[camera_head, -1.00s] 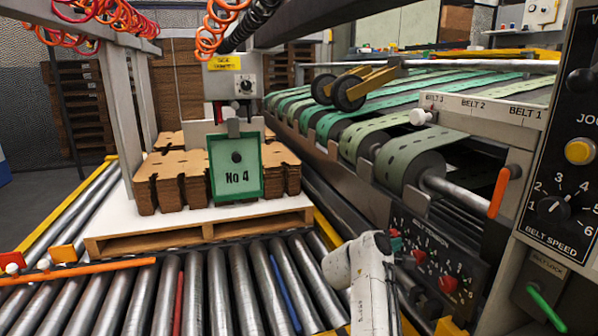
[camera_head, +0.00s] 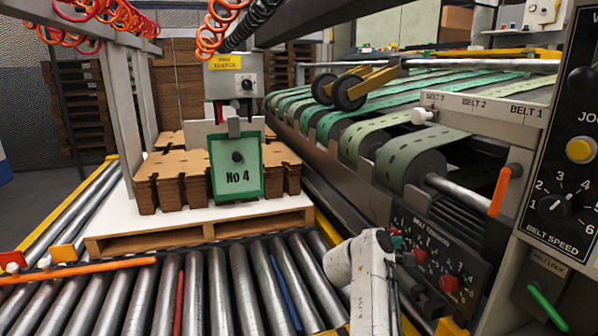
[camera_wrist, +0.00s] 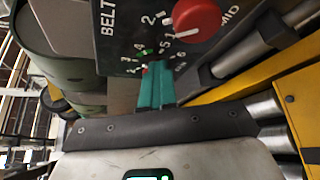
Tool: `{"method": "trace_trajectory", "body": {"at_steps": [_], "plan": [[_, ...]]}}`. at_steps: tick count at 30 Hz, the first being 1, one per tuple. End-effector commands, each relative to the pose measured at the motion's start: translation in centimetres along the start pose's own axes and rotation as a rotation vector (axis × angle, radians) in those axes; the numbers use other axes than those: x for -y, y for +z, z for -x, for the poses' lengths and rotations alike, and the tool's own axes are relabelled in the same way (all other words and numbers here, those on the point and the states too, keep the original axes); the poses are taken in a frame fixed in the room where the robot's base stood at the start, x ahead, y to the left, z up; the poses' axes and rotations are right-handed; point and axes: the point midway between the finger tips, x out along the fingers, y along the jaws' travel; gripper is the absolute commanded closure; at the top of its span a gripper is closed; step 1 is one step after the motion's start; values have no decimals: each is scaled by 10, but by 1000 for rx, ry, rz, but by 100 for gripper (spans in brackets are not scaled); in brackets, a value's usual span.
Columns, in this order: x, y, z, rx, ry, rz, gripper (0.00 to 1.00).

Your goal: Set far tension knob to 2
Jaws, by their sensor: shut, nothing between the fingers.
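The dark belt tension panel (camera_head: 432,238) is on the machine's side at right, with red knobs on it. The near red knob (camera_head: 448,284) and the middle red knob (camera_head: 420,255) show clearly. In the wrist view the middle knob (camera_wrist: 197,18) sits beside the label MID. My gripper (camera_head: 397,243) is at the panel's far end; its green fingers (camera_wrist: 155,85) are shut with nothing between them. Their tips are at a dial with small numbers. Only a sliver of red shows there, so the far knob is mostly hidden and its setting is unreadable.
A yellow rail (camera_wrist: 270,75) and metal rollers lie close beside my gripper in the wrist view. The belt rollers (camera_head: 410,165) overhang the panel. An orange-handled lever (camera_head: 499,190) and the belt speed panel (camera_head: 560,200) stand to the right.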

Motion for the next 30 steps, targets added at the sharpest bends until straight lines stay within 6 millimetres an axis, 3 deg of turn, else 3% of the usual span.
{"method": "trace_trajectory", "body": {"at_steps": [9, 30], "plan": [[-12, 8, -4, 11, 3, -11, 100], [-26, 6, -5, 10, 7, -12, 100]]}}
